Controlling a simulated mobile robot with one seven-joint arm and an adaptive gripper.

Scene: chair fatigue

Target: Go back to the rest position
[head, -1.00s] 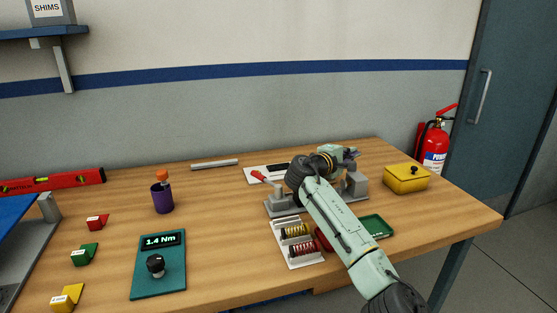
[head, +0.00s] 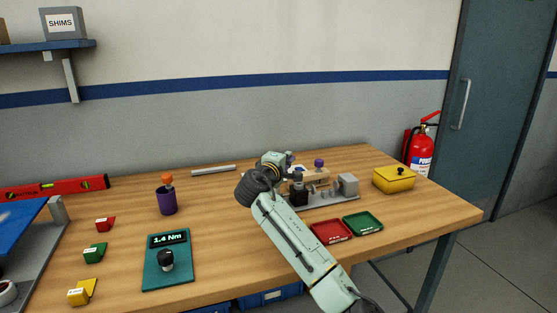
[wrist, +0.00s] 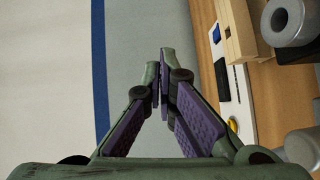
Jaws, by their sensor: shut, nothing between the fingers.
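My mint-green arm reaches over the wooden table (head: 215,258) in the head view, its wrist above the back middle. My gripper (wrist: 165,62) shows in the wrist view with its purple-padded fingers closed together and nothing between them. It is in the air, and the wall fills the left of that view behind it. In the head view the fingers are mostly hidden by the wrist. A grey fixture (head: 348,185) stands just right of the wrist, partly covered by my arm. A wooden block (wrist: 238,32) there shows in the wrist view, apart from the fingers.
A red tray (head: 331,232) and a green tray (head: 363,223) lie right of my arm. A yellow box (head: 394,180) stands at the right end. A teal torque device (head: 167,268) and a purple cup (head: 167,201) stand left. The table between cup and arm is mostly clear.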

